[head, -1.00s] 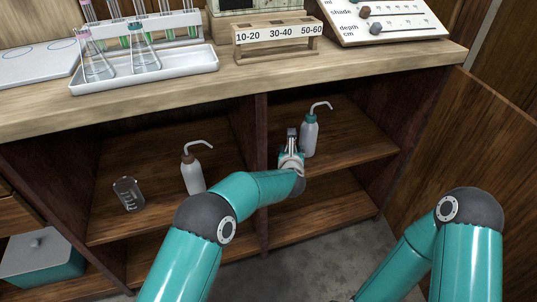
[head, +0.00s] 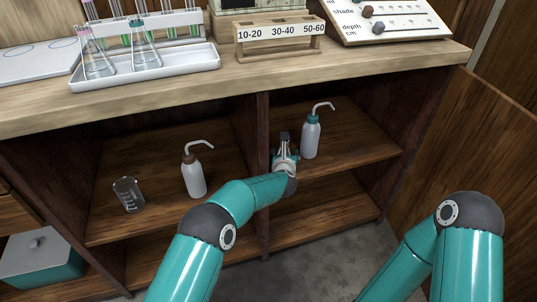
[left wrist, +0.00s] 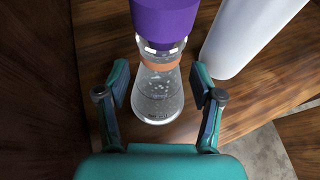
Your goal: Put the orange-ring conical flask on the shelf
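The orange-ring conical flask (left wrist: 158,100) is clear glass with an orange band round its neck. A wide purple piece (left wrist: 164,18) covers its top in the left wrist view. It appears upright over the wooden shelf (left wrist: 105,50); I cannot tell surely whether its base rests there. My left gripper (left wrist: 160,88) is open, with a finger on each side of the flask and visible gaps to the glass. In the head view my left gripper (head: 285,148) is inside the right compartment, over its upper shelf (head: 350,140); the flask is not discernible there. My right gripper is out of view.
A white wash bottle with a teal collar (head: 311,136) stands just right of my left gripper. A brown-collared wash bottle (head: 194,176) and a beaker (head: 128,194) stand in the left compartment. A divider (head: 263,150) separates the compartments. The white tray (head: 190,62) holds two other flasks.

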